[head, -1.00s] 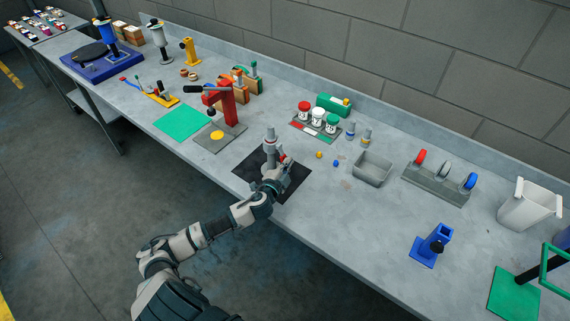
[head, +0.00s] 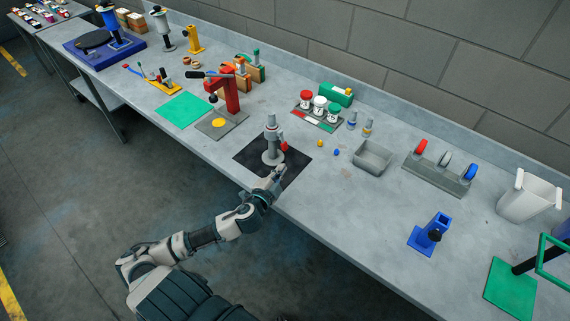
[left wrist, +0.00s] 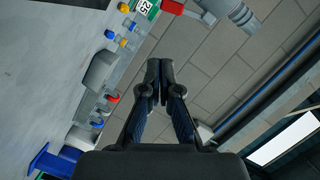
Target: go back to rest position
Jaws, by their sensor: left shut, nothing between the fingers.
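My left gripper (head: 277,174) is at the front edge of the black mat (head: 297,166), just in front of a grey upright device (head: 271,142) with a red part on its right side. A small gap seems to lie between the gripper and the device, though contact is hard to tell. In the left wrist view the left gripper's fingers (left wrist: 160,72) are together with nothing between them. That view looks along the bench toward the wall. My right gripper is not in view.
A red press (head: 228,95) stands left of the mat. A grey bin (head: 373,158), a blue stand (head: 428,234) and a white container (head: 527,195) stand to the right. Small yellow and blue balls lie near the mat. The floor before the bench is clear.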

